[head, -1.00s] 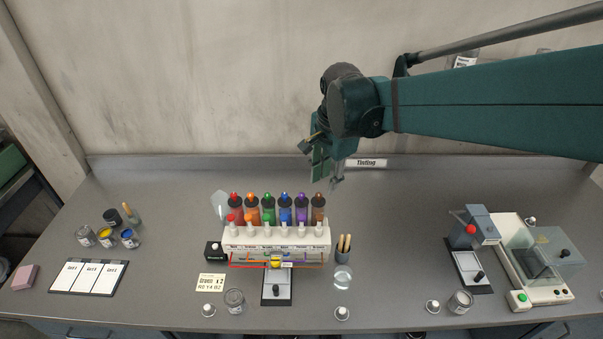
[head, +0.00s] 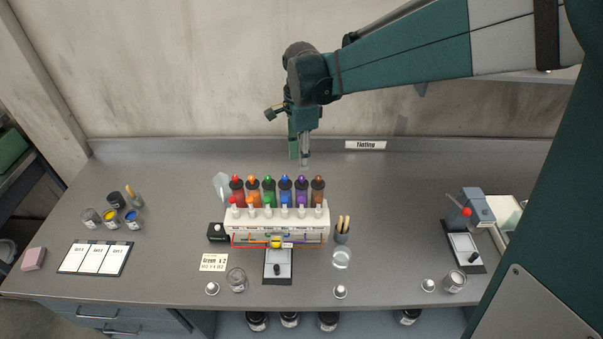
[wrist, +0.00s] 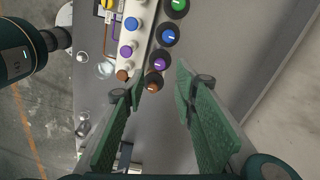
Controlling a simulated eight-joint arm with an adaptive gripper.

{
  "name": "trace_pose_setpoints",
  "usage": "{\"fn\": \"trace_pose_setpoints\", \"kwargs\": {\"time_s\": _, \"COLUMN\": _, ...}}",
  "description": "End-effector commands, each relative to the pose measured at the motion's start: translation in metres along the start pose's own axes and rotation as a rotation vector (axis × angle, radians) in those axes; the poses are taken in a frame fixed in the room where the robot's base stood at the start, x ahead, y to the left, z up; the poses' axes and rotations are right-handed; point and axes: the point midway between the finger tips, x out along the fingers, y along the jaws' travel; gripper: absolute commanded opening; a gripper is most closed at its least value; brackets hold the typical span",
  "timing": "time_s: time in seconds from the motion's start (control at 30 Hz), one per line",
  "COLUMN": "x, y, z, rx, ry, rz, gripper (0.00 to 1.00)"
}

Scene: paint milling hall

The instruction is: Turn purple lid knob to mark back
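The purple bottle (head: 302,191) stands in the rack's back row, second from the right. Its purple lid knob (head: 301,179) also shows from above in the wrist view (wrist: 158,62), with a small light mark on top. My gripper (head: 304,163) is above and behind the right end of the bottle row. In the wrist view my gripper (wrist: 160,82) is open, its two green fingers apart with nothing held. The brown knob (wrist: 153,86) appears between and beyond the fingertips, with the purple knob just past it. No contact with a knob shows.
The white rack (head: 275,225) holds several coloured bottles close together. A brush cup (head: 341,236) and a clear dish (head: 341,259) are to its right. A small stand (head: 278,266) sits in front. The counter behind the rack is clear up to the wall.

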Motion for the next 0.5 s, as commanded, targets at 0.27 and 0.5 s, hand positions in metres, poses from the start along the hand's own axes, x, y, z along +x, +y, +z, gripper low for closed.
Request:
{"fn": "trace_pose_setpoints", "kwargs": {"time_s": 0.27, "x": 0.003, "y": 0.000, "z": 0.000, "rx": -0.001, "ry": 0.000, "rz": 0.000, "gripper": 0.28}}
{"fn": "trace_pose_setpoints", "kwargs": {"time_s": 0.5, "x": 0.020, "y": -0.001, "z": 0.000, "rx": -0.001, "ry": 0.000, "rz": 0.000, "gripper": 0.28}}
